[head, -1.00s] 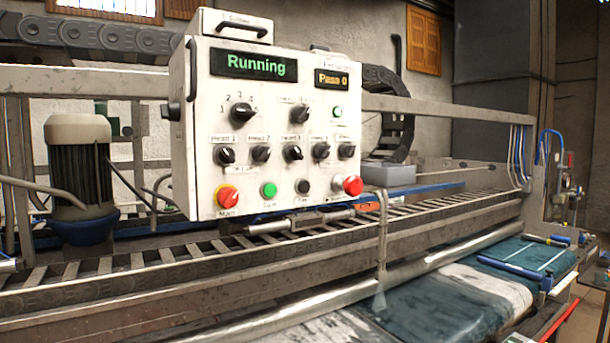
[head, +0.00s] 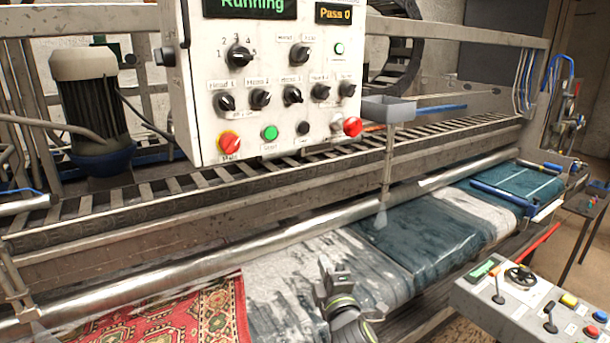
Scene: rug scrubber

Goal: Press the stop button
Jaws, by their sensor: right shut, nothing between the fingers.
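The white control panel (head: 190,100) fills the upper middle of the head view, its display reading "Running". Along its bottom row are a red-and-yellow main switch (head: 229,141), a green button (head: 270,133), a small black button (head: 303,128) and a red mushroom button (head: 352,126). The labels under them are too small to read surely, so I cannot tell which one is marked stop. My right gripper (head: 325,268) is shut and empty, low in the middle of the view, below the panel and apart from it. My left gripper is not in view.
A metal roller (head: 130,281) and toothed rail cross the machine below the panel. Wet rugs, one red patterned (head: 195,318), lie on the bed. A grey box (head: 388,108) stands right of the panel. A second console (head: 500,300) with levers and buttons is at lower right.

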